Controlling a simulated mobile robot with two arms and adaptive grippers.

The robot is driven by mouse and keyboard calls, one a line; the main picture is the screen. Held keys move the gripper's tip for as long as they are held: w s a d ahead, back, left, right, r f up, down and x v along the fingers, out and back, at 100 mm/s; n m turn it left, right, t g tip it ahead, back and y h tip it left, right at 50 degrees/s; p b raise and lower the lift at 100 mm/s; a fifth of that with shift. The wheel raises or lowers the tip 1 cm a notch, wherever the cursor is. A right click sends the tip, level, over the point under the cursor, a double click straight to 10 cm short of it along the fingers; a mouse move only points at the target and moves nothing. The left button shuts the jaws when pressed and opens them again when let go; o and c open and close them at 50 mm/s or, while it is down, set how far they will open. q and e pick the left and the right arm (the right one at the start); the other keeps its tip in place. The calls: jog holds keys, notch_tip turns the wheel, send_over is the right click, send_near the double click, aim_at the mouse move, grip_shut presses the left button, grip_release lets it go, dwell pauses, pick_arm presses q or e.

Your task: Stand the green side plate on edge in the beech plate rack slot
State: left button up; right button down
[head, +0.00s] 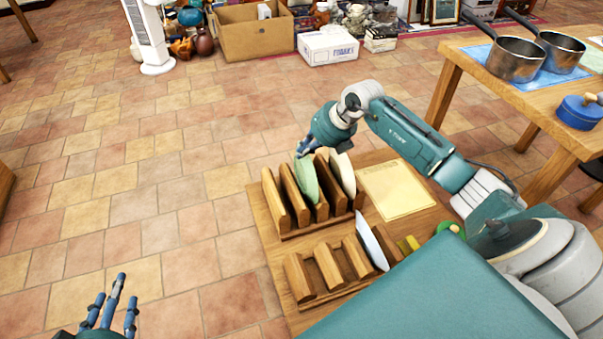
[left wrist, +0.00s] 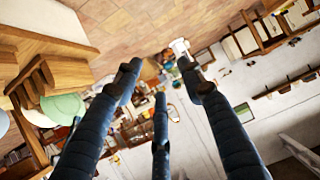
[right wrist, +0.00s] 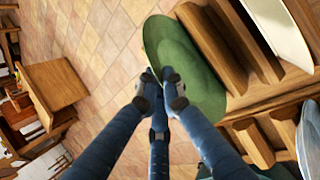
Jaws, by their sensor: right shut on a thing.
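The green side plate (head: 305,182) stands on edge, slightly tilted, among the upright dividers of the back wooden plate rack (head: 272,200); whether its lower edge is seated is hidden. It also shows in the right wrist view (right wrist: 187,65) and the left wrist view (left wrist: 62,107). My right gripper (head: 303,152) is above the rack, shut on the plate's upper edge; its fingertips (right wrist: 160,82) meet at the rim in the right wrist view. My left gripper (head: 112,298) is open and empty over the floor at lower left, fingers spread in its wrist view (left wrist: 160,75).
A cream plate (head: 343,172) stands in the same rack, right of the green one. A lower wooden rack (head: 300,277) in front holds a pale bluish plate (head: 373,246) at its right end. A yellowish sheet (head: 397,189) lies beside. A table with pans (head: 515,60) is at right.

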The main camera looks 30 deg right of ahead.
jog(key=shift+f, duration=0.4)
pick_arm(q)
jog(key=shift+t+h, duration=0.3)
jog(key=shift+t, duration=0.6)
jog(key=shift+w+d+r+b, duration=0.25)
jog(key=shift+w+r, duration=0.3)
jog(key=shift+r, duration=0.35)
jog(key=shift+w+d+r+b, duration=0.2)
jog(key=shift+w+r, duration=0.3)
jog(key=shift+r, duration=0.35)
pick_arm(e)
jog(key=shift+f, duration=0.15)
pick_arm(q)
jog(key=shift+r, duration=0.1)
jog(key=shift+w+d+r, duration=0.1)
jog(key=shift+w+r, duration=0.05)
jog(key=shift+r, duration=0.15)
pick_arm(e)
jog(key=shift+f, duration=0.15)
pick_arm(q)
jog(key=shift+r, duration=0.1)
jog(key=shift+w+d+r+t, duration=0.1)
jog(key=shift+w+r+t, duration=0.05)
jog(key=shift+r+t, duration=0.2)
pick_arm(e)
jog(key=shift+f, duration=0.1)
